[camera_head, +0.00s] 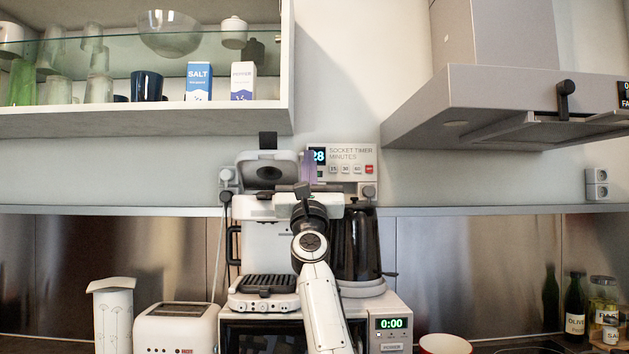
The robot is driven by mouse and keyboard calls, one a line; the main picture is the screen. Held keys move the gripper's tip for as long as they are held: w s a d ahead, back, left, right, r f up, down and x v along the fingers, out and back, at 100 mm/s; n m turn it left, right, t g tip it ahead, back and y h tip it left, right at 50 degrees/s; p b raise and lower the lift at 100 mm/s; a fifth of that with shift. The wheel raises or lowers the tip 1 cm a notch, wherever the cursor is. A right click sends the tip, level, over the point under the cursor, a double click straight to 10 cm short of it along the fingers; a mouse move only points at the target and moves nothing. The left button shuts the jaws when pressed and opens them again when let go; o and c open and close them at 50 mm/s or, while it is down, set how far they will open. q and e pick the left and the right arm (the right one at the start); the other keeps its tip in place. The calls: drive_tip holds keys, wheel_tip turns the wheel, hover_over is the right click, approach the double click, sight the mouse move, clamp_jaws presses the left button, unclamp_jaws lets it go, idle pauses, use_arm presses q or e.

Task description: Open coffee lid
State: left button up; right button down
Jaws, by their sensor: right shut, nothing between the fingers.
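The white coffee machine (268,240) stands in the middle, on top of the microwave. Its coffee lid (268,166), a grey panel with a black tab at its top edge, stands raised at the left of the machine's top. My right arm comes up from below in front of the machine. My right gripper (303,190) is shut and empty, at the height of the machine's top and just right of the raised lid. I cannot tell if it touches the machine. My arm hides part of the machine's front. My left gripper is out of view.
A dark coffee pot (357,243) stands right of my arm. A socket timer (342,164) hangs on the wall behind. An open wall shelf (200,121) is at upper left, a range hood (480,100) at upper right. A toaster (177,328) stands at lower left.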

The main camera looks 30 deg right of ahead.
drive_tip(key=r, duration=0.1)
drive_tip(key=w+r, duration=0.1)
drive_tip(key=w+d+r+p, duration=0.1)
drive_tip(key=r, duration=0.1)
drive_tip(key=shift+f, duration=0.1)
idle(1.2)
